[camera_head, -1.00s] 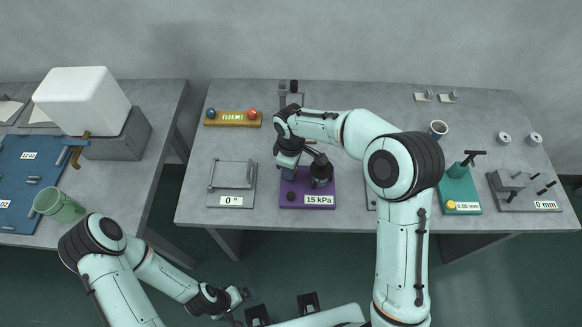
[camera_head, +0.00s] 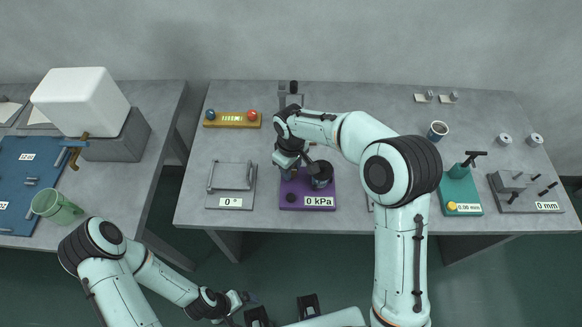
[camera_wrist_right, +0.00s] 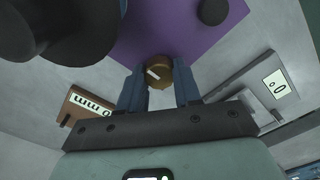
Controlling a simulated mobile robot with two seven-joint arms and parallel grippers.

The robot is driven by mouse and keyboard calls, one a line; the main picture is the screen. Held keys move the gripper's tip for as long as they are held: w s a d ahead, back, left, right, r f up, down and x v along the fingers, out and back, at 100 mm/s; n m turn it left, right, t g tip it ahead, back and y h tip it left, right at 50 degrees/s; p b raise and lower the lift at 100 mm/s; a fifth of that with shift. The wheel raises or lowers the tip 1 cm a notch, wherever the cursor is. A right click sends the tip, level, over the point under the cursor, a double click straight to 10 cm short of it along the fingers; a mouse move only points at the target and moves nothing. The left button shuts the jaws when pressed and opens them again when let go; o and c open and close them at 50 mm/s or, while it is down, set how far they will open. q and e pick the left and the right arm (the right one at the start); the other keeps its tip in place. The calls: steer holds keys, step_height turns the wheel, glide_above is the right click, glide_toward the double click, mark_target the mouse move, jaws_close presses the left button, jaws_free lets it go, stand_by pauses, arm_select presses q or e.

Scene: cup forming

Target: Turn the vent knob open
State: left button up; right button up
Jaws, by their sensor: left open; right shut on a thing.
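The purple vent station (camera_head: 320,190) stands on the main table, and its label (camera_head: 318,201) reads 0 kPa. In the right wrist view its purple plate (camera_wrist_right: 190,38) carries a small brass vent knob (camera_wrist_right: 158,75) with a white mark on it. The two fingers of my right gripper (camera_wrist_right: 160,92) are around this knob, shut on it. In the head view my right gripper (camera_head: 288,174) is over the plate's left back part and hides the knob. My left gripper (camera_head: 243,298) is open and empty, low over the floor in front of the table.
On the purple plate are a dark cylinder (camera_head: 322,175) and a black round knob (camera_head: 291,197). A grey plate (camera_head: 231,186) reading 0° stands to the left, a wooden block (camera_head: 232,119) behind it, and a green press (camera_head: 460,190) to the right.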

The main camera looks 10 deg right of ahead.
steer(key=o, duration=1)
steer(key=shift+o, duration=0.2)
steer(key=shift+r, duration=0.1)
arm_select(q)
steer(key=shift+w+r+p, duration=0.5)
steer(key=shift+r+p, duration=0.15)
steer(key=shift+r, duration=0.15)
arm_select(e)
step_height(320, 180, up, 13)
arm_select(q)
steer(key=shift+s, duration=0.1)
